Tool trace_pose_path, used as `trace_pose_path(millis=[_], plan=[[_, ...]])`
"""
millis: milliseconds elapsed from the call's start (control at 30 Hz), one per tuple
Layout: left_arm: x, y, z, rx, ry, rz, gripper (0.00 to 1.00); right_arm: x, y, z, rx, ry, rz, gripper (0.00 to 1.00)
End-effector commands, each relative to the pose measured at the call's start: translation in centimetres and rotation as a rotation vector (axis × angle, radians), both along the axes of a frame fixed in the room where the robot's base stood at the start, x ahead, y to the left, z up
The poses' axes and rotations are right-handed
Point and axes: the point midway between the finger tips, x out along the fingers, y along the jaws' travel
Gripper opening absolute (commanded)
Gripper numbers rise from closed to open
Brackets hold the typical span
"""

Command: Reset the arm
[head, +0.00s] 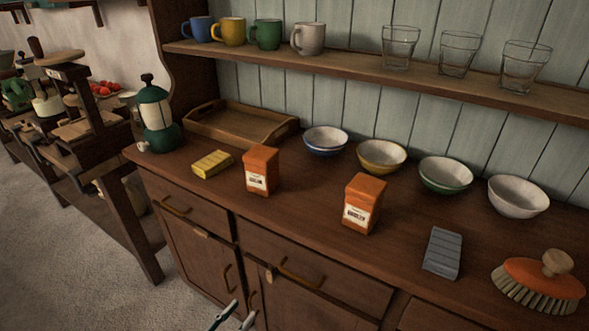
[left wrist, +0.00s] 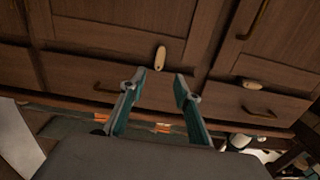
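My left gripper (head: 234,315) shows at the bottom edge of the head view, in front of the wooden cabinet (head: 330,284) and below its countertop. In the left wrist view my left gripper (left wrist: 160,76) has its two teal fingers spread apart, with nothing between them. They point at the cabinet's doors and drawers. The rest of the left arm is out of the head view. My right gripper shows in neither view.
On the countertop stand two orange boxes (head: 261,170), a yellow packet (head: 212,164), a lantern (head: 156,118), a wooden tray (head: 205,126), several bowls, a grey block (head: 442,253) and a brush (head: 540,286). Mugs and glasses line the shelf (head: 380,75). Floor (head: 70,245) is clear at left.

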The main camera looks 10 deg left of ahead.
Motion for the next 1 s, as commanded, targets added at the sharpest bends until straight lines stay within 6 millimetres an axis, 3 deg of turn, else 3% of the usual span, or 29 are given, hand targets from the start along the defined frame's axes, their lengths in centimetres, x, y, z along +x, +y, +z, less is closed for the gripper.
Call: trace_pose_path(millis=[167, 300, 467, 667, 1000], plan=[[0.0, -0.9, -0.1, 0.046, 0.036, -0.006, 0.32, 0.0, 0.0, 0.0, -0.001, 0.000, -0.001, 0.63], [-0.3, -2.1, -0.5, 0.163, 0.125, -0.014, 0.32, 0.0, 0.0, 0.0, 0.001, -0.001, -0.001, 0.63], [-1.2, -2.1, -0.7, 0.329, 0.252, -0.006, 0.32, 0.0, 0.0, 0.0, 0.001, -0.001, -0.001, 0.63], [-3.3, 0.2, -0.3, 0.542, 0.421, 0.034, 0.32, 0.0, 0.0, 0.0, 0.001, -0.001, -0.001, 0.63], [-8.9, 7.4, 2.5, 0.842, 0.695, 0.147, 0.32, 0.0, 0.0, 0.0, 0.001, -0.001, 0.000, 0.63]])
